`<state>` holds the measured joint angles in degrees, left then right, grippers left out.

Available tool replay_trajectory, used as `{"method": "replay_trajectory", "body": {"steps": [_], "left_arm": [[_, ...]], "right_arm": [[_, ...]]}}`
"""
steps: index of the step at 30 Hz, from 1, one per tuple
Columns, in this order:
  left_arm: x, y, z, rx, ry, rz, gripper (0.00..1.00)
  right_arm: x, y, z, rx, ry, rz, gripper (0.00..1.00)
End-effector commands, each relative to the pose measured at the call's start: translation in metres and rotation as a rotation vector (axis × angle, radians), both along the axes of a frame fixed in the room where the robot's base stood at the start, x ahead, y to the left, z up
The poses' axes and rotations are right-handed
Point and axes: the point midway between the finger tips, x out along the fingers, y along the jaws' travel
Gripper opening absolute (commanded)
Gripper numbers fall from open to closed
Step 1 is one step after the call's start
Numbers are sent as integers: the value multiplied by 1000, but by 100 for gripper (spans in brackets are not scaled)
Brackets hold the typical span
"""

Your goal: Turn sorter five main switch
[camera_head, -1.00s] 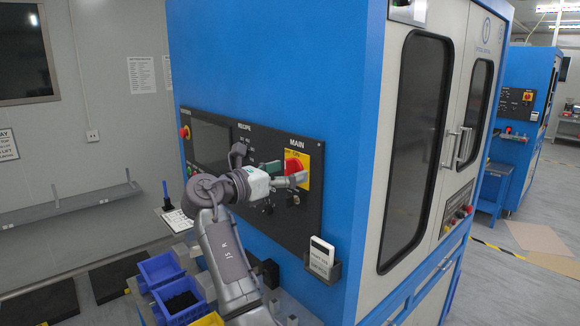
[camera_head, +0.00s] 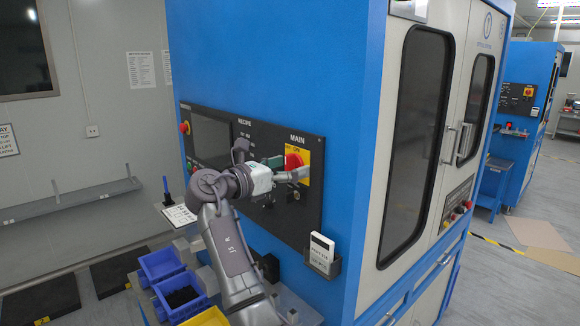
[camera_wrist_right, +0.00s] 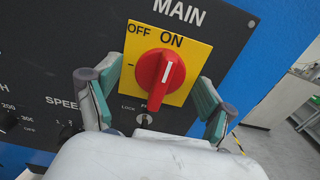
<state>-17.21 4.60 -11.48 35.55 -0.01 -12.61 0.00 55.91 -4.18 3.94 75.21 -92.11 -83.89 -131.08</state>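The main switch is a red rotary knob (camera_wrist_right: 160,75) on a yellow plate (camera_wrist_right: 142,40) marked OFF and ON, under the word MAIN. In the wrist view its white mark is near upright, pointing toward ON. In the head view the red knob (camera_head: 293,161) sits on the right part of the black panel (camera_head: 313,210). My right gripper (camera_head: 300,172) is in front of the plate. In the wrist view its two fingers (camera_wrist_right: 160,100) are spread on both sides of the knob with gaps, open and empty. My left gripper is not in view.
A keyed lock (camera_wrist_right: 144,119) sits below the knob. A white device in a holder (camera_head: 321,254) is mounted at the panel's lower right. Blue bins (camera_head: 160,264) and a yellow bin (camera_head: 207,317) stand below my arm. A screen (camera_head: 211,143) is on the panel's left.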

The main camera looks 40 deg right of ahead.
Motion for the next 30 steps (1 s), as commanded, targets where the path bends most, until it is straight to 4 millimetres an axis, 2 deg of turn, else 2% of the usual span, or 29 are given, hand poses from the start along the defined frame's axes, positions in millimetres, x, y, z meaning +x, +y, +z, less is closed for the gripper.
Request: {"method": "replay_trajectory", "body": {"steps": [10, 30], "left_arm": [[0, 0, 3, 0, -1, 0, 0], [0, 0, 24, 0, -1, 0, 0]], "right_arm": [[0, 5, 1, 1, 1, 1, 83], [-4, 59, 1, 1, 2, 1, 83]]}}
